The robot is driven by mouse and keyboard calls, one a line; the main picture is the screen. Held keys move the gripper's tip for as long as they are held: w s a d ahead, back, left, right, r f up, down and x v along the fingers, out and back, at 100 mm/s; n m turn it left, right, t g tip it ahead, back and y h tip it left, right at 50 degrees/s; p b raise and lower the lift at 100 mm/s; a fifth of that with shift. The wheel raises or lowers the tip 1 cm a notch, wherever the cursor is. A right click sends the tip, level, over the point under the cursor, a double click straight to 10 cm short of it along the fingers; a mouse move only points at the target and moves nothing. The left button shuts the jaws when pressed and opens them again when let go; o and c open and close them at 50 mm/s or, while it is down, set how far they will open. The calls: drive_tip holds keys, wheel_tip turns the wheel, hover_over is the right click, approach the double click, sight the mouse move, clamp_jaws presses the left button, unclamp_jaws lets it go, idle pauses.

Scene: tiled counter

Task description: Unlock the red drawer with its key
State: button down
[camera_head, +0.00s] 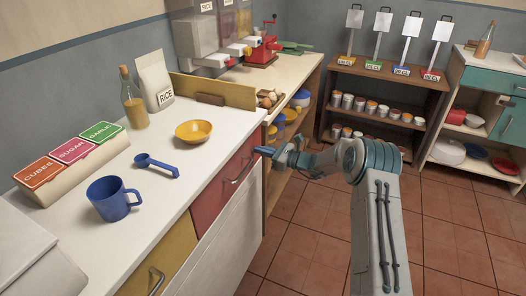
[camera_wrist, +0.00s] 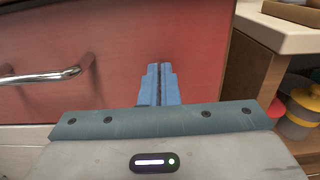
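The red drawer (camera_head: 208,198) is closed in the counter front, with a curved metal handle (camera_head: 240,170). In the wrist view its red face (camera_wrist: 105,35) fills the upper left, with the handle (camera_wrist: 45,76) at the left. My gripper (camera_head: 262,150) is at the drawer's right end, right of the handle. In the wrist view its blue fingers (camera_wrist: 158,84) are close together and point at the drawer face. A thin dark strip between them looks like the key, mostly hidden. The lock is hidden behind the fingers, and I cannot tell whether the key is in it.
A blue mug (camera_head: 112,199), a blue scoop (camera_head: 156,165) and a yellow bowl (camera_head: 194,132) stand on the white counter above. A yellow drawer (camera_head: 162,258) is to the left. Open shelves (camera_head: 283,140) adjoin on the right. The tiled floor (camera_head: 450,235) is clear.

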drive_tip(key=n+b, duration=0.1)
drive_tip(key=b, duration=0.1)
drive_tip(key=n+b, duration=0.4)
drive_tip(key=b, duration=0.1)
drive_tip(key=shift+s+f, duration=0.1)
drive_tip(key=shift+f, duration=0.25)
drive_tip(key=n+b, duration=0.3)
drive_tip(key=b, duration=0.1)
drive_tip(key=n+b, duration=0.3)
drive_tip(key=b, duration=0.2)
drive_tip(key=shift+s+a+f+n, duration=0.1)
drive_tip(key=shift+s+f+n, duration=0.1)
drive_tip(key=shift+n, duration=0.1)
drive_tip(key=n+b, duration=0.4)
drive_tip(key=b, duration=0.2)
drive_tip(key=n+b, duration=0.2)
drive_tip(key=b, duration=0.1)
drive_tip(key=shift+r, duration=0.1)
drive_tip(key=shift+r+n, duration=0.1)
drive_tip(key=shift+n, duration=0.2)
